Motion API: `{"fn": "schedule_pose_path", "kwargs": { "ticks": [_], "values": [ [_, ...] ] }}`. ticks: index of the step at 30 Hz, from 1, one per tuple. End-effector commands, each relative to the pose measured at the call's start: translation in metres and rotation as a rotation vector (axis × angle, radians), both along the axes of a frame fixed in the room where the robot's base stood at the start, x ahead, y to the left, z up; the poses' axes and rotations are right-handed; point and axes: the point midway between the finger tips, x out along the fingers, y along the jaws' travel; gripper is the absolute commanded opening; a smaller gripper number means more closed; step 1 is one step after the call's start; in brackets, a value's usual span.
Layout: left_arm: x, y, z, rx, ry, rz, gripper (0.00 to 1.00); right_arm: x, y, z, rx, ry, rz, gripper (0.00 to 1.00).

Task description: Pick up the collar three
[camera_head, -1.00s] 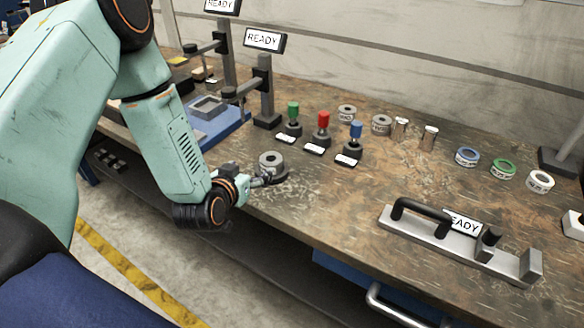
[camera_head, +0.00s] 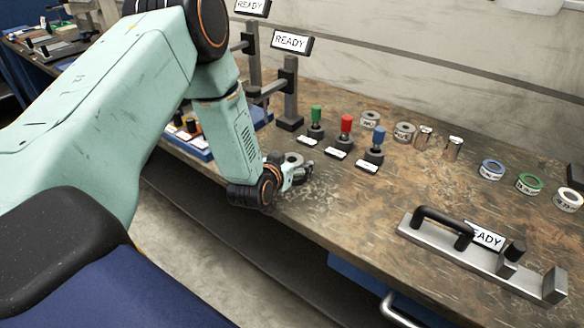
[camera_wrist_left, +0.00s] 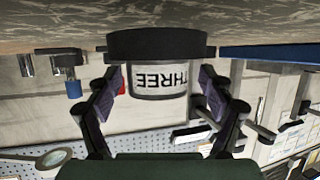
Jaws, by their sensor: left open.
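Collar three (camera_head: 294,158) is a grey ring standing on a dark round base near the front edge of the bench. In the left wrist view, which is upside down, its white label reads THREE (camera_wrist_left: 158,80). My left gripper (camera_head: 303,173) is open at the collar in the head view. In the left wrist view its two fingers (camera_wrist_left: 160,98) stand on either side of the collar. I cannot tell whether they touch it. My arm hides part of the base in the head view. My right gripper is not in view.
Green (camera_head: 316,114), red (camera_head: 346,123) and blue (camera_head: 379,136) knobbed tools stand behind the collar. Grey rings (camera_head: 404,132) and metal cylinders (camera_head: 453,148) stand farther right. A black-handled fixture (camera_head: 470,250) lies at the front right. The bench between is clear.

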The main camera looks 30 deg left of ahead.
Motion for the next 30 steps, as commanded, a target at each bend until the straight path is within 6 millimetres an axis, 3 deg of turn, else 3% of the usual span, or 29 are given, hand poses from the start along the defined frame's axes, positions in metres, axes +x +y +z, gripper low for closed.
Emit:
{"fn": "schedule_pose_path", "kwargs": {
  "ticks": [10,30],
  "values": [
    [0.0058,-0.0016,-0.0017,0.0,-0.001,-0.002,0.79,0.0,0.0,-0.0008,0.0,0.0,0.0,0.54],
    [0.0056,-0.0014,-0.0013,0.001,-0.002,-0.002,0.23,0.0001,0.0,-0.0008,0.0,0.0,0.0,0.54]
  ]
}}
